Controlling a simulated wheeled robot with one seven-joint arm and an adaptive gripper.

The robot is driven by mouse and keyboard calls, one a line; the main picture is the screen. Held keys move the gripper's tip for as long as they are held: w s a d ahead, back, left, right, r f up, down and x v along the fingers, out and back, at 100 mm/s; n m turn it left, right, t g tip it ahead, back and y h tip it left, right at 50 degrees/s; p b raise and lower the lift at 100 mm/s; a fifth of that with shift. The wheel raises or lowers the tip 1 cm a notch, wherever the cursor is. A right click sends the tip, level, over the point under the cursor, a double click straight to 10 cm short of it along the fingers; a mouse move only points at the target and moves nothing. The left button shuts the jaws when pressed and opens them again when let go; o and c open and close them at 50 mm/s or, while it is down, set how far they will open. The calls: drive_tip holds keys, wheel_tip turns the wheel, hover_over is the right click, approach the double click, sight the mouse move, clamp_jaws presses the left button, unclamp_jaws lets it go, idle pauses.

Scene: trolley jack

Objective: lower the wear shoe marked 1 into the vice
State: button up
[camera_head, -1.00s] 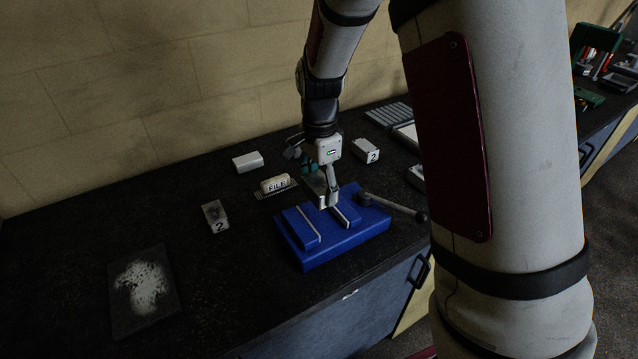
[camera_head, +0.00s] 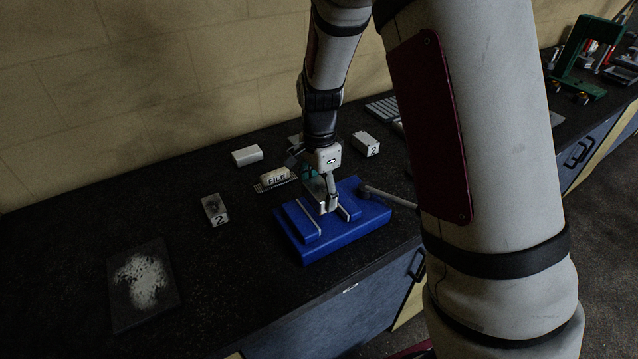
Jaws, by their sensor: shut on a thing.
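The blue vice (camera_head: 352,236) stands on the dark bench near its front edge, with two pale jaw strips across its top. My gripper (camera_head: 328,206) points down over the gap between the jaws and is shut on a small grey block, the wear shoe (camera_head: 321,193). The shoe is mostly hidden by the fingers, and no mark on it can be read. Its lower end is at about the level of the jaws. I cannot tell whether it touches them.
Two blocks marked 2 lie on the bench, one to the left (camera_head: 215,210) and one behind right (camera_head: 366,144). The vice handle (camera_head: 388,196) sticks out right. A dark plate (camera_head: 143,285) lies at front left.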

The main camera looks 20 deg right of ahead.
drive_tip(key=shift+f+b, duration=0.45)
drive_tip(key=shift+f, duration=1.85)
drive_tip(key=shift+f, duration=0.1)
drive_tip(key=o, duration=1.8)
drive_tip(key=shift+o, duration=1.2)
drive_tip(key=shift+s, duration=0.1)
